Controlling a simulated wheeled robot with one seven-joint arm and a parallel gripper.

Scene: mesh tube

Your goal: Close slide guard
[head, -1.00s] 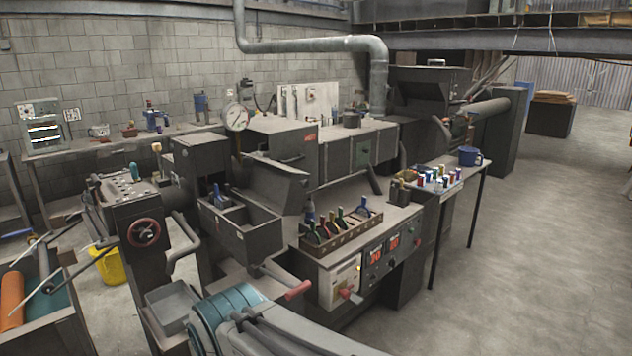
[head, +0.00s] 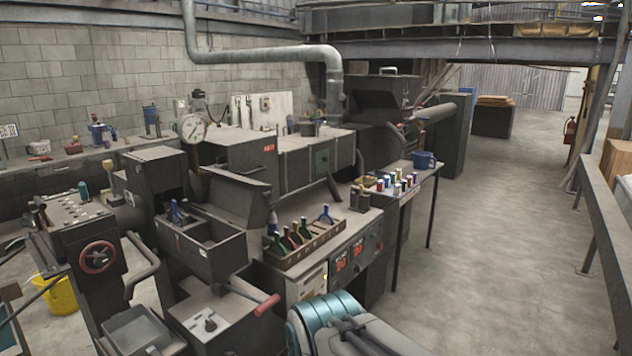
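A dark metal machine stands left of centre. Its open trough (head: 210,240) holds small blue-handled items. A dark tilted panel (head: 237,198) stands raised behind the trough, and it may be the slide guard. I cannot tell for sure which part is the guard. A second dark hopper-like box (head: 372,105) at the back also has a slanted top. A red-tipped lever (head: 266,305) sticks out below the trough. My arm shows only as a teal-and-grey link at the bottom edge. My gripper is out of view.
A bench with a rack of coloured-handle tools (head: 300,240) stands right of the machine. A small table (head: 400,190) holds a blue mug (head: 424,160) and several coloured pieces. A red handwheel (head: 98,257) and yellow bucket (head: 60,294) are left. Open floor (head: 490,240) lies right.

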